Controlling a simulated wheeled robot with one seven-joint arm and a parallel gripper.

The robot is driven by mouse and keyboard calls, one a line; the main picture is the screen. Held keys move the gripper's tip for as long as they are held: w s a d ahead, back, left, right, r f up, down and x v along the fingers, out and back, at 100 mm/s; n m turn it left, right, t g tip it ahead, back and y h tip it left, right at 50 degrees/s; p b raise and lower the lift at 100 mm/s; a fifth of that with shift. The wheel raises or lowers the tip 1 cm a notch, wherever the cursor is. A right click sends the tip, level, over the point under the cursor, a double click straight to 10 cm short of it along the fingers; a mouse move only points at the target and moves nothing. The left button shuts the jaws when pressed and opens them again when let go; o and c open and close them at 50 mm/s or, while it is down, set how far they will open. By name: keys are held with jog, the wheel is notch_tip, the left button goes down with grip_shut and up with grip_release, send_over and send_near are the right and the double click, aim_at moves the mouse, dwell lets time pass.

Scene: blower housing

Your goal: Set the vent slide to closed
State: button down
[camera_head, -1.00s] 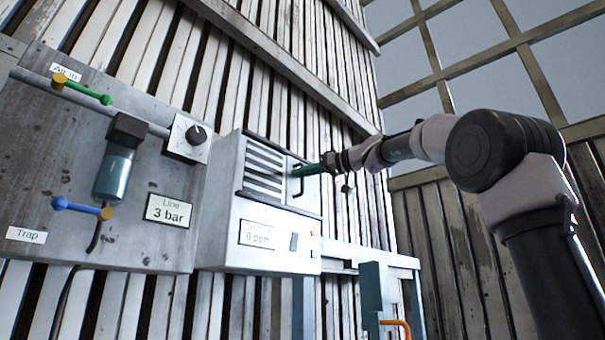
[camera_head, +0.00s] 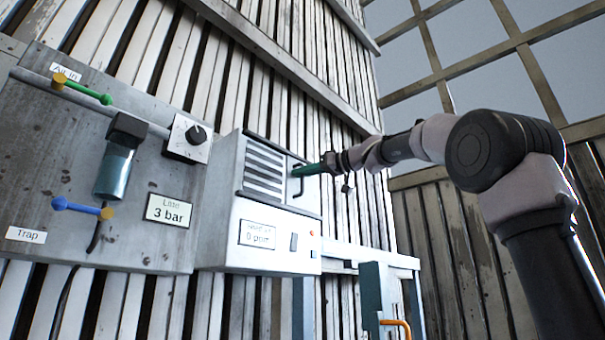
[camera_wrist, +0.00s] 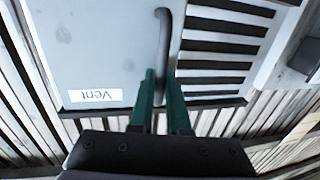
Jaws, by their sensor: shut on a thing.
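The vent slide (camera_wrist: 100,45) is a flat grey panel with a dark bar handle (camera_wrist: 162,45) along its edge and a "Vent" label, which reads upside down in the wrist view. Beside it the dark vent slots (camera_wrist: 222,50) show uncovered. In the head view the slide (camera_head: 311,200) is at the right of the slots (camera_head: 263,168) on the front of the white housing. My gripper (camera_wrist: 160,78) has green fingers, shut on the handle, one on each side of it. In the head view my gripper (camera_head: 302,171) reaches the handle from the right.
The housing has a small display (camera_head: 262,235) and a switch (camera_head: 294,242) below the vent. A grey board (camera_head: 60,150) with valves, a dial (camera_head: 196,135) and a "Line 3 bar" sign stands at left. A blue-grey stand with an orange hook (camera_head: 398,325) is below right.

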jog(key=s+a, duration=1.1)
jog(key=shift+s+a, duration=0.1)
jog(key=shift+s, duration=0.05)
jog(key=c, duration=1.2)
grip_release()
jog(key=shift+s, duration=0.15)
jog(key=shift+o, duration=0.2)
jog(key=v, duration=1)
jog(key=shift+d, duration=0.35)
jog(key=shift+s, duration=0.15)
